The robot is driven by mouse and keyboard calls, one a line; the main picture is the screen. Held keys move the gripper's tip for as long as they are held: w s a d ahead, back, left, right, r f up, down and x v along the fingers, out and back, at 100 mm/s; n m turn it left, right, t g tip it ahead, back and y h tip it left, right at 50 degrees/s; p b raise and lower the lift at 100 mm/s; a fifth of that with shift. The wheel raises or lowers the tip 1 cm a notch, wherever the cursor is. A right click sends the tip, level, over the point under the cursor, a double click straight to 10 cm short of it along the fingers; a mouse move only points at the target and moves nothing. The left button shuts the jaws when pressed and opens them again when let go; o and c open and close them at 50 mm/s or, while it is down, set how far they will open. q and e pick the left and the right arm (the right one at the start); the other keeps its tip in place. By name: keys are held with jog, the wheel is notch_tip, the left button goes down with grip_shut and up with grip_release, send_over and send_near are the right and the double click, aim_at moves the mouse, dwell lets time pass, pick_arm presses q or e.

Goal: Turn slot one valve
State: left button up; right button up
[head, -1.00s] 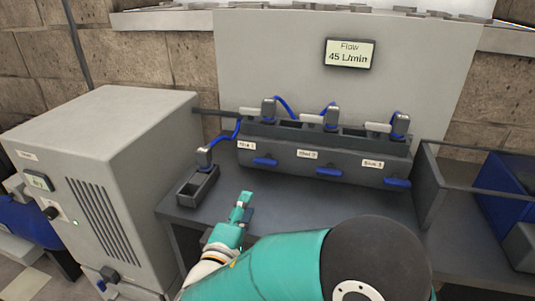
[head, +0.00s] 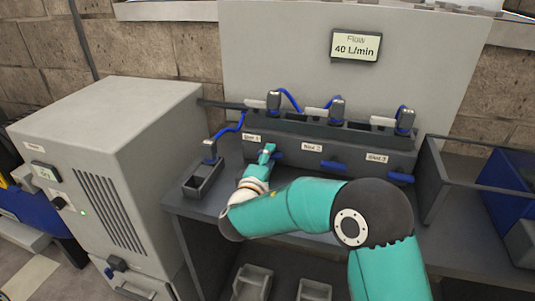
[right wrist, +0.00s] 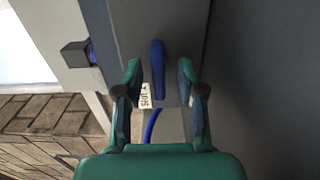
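The slot one valve is a blue lever (head: 279,156) on the front of the dark grey manifold (head: 292,143), below the "Slot 1" label (head: 252,137). My right gripper (head: 267,150) is at this lever and hides part of it in the head view. In the right wrist view, the upright blue lever (right wrist: 157,72) lies between the two spread green fingers of my right gripper (right wrist: 159,80), with gaps on both sides. The flow display (head: 356,45) reads 40 L/min. My left gripper is not in view.
The blue levers of slot 2 (head: 332,166) and slot 3 (head: 400,177) sit to the right. A small grey tray (head: 204,181) with a plugged blue hose stands left of the manifold. A large grey cabinet (head: 115,150) stands at the left, and an open-topped frame (head: 445,189) at the right.

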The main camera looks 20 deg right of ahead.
jog(key=shift+w+d, duration=0.45)
jog(key=shift+w, duration=0.15)
grip_shut()
jog(key=shift+a+f, duration=0.1)
jog(key=shift+a, duration=0.15)
jog(key=shift+d, duration=0.1)
